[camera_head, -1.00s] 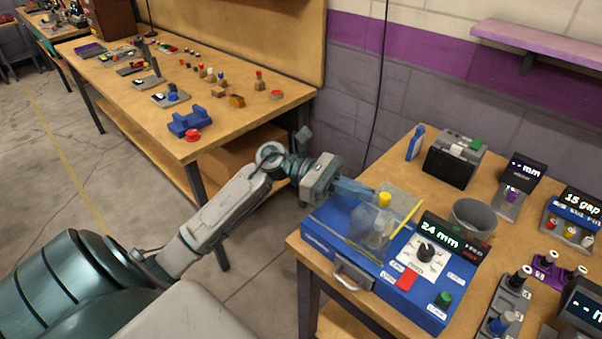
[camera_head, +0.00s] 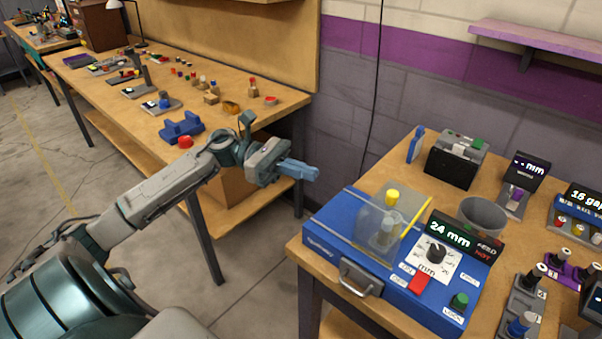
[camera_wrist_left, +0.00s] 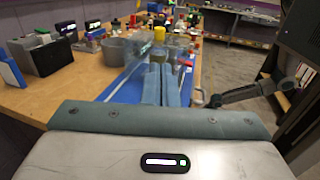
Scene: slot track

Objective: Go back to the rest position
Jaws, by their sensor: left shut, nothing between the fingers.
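My left gripper (camera_head: 303,171) is shut and empty in the head view. It hangs in the air between the two workbenches, to the left of and apart from the blue machine (camera_head: 328,247). In the left wrist view its closed blue fingers (camera_wrist_left: 161,84) point ahead toward the machine. The machine has a clear guard with a yellow-topped part (camera_head: 391,197) behind it, a display reading 24 mm (camera_head: 452,235) and a dial (camera_head: 436,253). My right gripper is in neither view.
A grey bin (camera_head: 482,216), a black box (camera_head: 456,162) and a blue upright piece (camera_head: 415,145) stand on the right bench. The left bench holds a blue bracket (camera_head: 182,129) and a red button (camera_head: 185,143) near its edge. Open floor lies between the benches.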

